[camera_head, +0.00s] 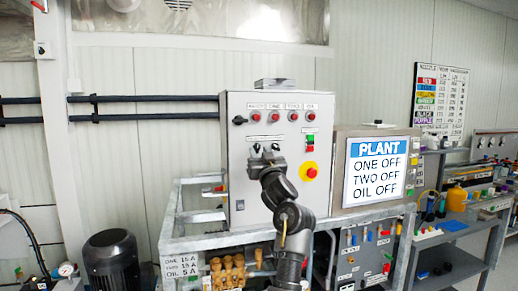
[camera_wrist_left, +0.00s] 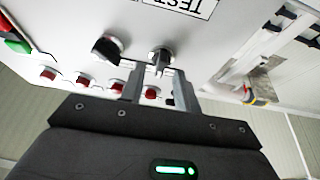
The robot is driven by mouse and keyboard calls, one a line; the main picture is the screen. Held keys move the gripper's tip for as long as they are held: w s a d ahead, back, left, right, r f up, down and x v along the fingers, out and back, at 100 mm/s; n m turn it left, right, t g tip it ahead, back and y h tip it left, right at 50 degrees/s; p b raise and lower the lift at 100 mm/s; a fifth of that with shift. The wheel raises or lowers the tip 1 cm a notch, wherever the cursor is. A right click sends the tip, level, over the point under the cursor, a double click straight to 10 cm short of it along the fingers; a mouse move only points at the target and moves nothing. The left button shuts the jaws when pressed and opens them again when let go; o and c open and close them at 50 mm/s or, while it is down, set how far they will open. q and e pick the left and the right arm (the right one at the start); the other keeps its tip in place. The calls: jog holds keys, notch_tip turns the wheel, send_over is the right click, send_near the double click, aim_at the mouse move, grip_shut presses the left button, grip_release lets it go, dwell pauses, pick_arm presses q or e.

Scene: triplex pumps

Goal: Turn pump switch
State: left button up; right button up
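The grey control panel (camera_head: 240,190) stands at the middle of the head view. Two dark rotary switches, a left one (camera_head: 257,147) and a right one (camera_head: 275,146), sit on its face just above my left gripper (camera_head: 264,164). In the left wrist view, which is turned over, one knob (camera_wrist_left: 107,48) is off to the left. The other knob (camera_wrist_left: 160,58) lies just beyond and between the fingertips of my left gripper (camera_wrist_left: 160,82). The fingers are apart, and I cannot tell whether either touches the knob. My right gripper is out of view.
A screen (camera_head: 376,170) reads PLANT, ONE OFF, TWO OFF, OIL OFF. Red indicators (camera_head: 275,116), green and red buttons (camera_head: 310,141) and a red-on-yellow emergency stop (camera_head: 310,172) are on the panel. A metal frame rail (camera_head: 215,241) runs below it.

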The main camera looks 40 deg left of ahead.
pick_arm(q)
jog(key=shift+w+a+r, duration=0.2)
jog(key=shift+w+a, duration=0.1)
jog(key=shift+a, duration=0.15)
grip_shut()
